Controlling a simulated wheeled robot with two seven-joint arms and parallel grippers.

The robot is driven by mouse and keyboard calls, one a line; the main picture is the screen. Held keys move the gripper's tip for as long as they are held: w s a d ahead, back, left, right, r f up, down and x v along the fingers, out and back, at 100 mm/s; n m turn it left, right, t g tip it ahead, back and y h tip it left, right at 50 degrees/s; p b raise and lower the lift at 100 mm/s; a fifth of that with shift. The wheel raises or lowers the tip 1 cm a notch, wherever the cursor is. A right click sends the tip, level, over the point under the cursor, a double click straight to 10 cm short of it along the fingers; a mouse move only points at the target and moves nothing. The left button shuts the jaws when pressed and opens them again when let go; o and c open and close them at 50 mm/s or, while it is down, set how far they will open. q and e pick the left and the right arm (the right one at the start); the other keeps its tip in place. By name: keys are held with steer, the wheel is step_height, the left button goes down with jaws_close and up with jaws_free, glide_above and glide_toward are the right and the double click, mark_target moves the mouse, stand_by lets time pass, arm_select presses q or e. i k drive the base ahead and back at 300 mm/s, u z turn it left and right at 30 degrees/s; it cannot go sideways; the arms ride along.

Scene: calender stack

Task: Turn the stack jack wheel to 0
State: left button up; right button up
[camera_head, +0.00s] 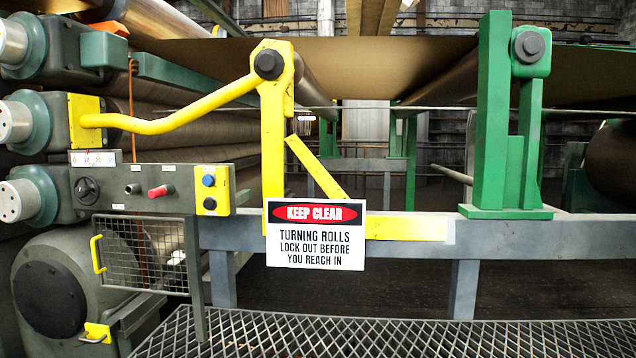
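A grey control panel is at the left, on the front of the roll stack. A small round black handwheel or knob (87,190) sits at its left end; it looks like the jack wheel, but I cannot be sure. A white scale plate (93,158) with small marks is just above it; its reading is too small to tell. Neither of my grippers is in view, and nothing touches the wheel.
The panel also has a red knob (161,191) and a yellow box with blue and black buttons (209,192). A mesh guard (141,252) hangs below. A yellow lever arm (185,108) and KEEP CLEAR sign (316,234) stand right. Grating (370,335) covers the front floor.

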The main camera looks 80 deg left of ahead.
mark_target(81, 192)
steer(key=u, duration=4.2)
steer(key=i, duration=1.7)
